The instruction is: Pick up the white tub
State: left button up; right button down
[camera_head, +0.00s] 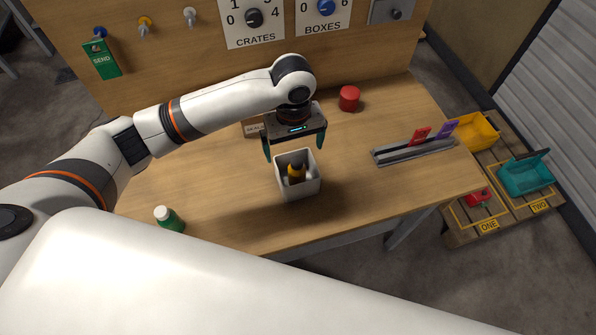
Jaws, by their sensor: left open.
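The white tub (298,187) is a square, open-topped box standing upright on the wooden table, near the middle. A small dark bottle with a yellow-orange top (296,173) stands inside it. My left gripper (295,153) is open, pointing down at the tub's far side, with one teal finger to the left and one to the right. I cannot tell whether the fingers touch the tub's walls. My right gripper is not in view.
A green bottle with a white cap (169,218) stands at the table's front left. A red cylinder (349,98) stands behind. A grey rack (413,150) holds red and purple cards at right. Coloured bins, including a yellow one (475,132), sit on a low pallet beyond the table.

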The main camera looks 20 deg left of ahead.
aim_at(297, 169)
pick_arm(q)
notch_tip(297, 169, down, 4)
jog(key=shift+r, duration=0.1)
jog(key=shift+d+f+p, duration=0.1)
jog(key=shift+f+p, duration=0.25)
jog(key=shift+f, duration=0.2)
jog(key=f, duration=0.3)
jog(key=shift+s+d+f+p, duration=0.1)
jog(key=shift+d+f+p, duration=0.1)
jog(key=shift+f+p, duration=0.2)
jog(key=shift+f, duration=0.4)
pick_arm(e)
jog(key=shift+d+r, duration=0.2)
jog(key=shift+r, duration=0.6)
pick_arm(q)
jog(key=c, duration=0.8)
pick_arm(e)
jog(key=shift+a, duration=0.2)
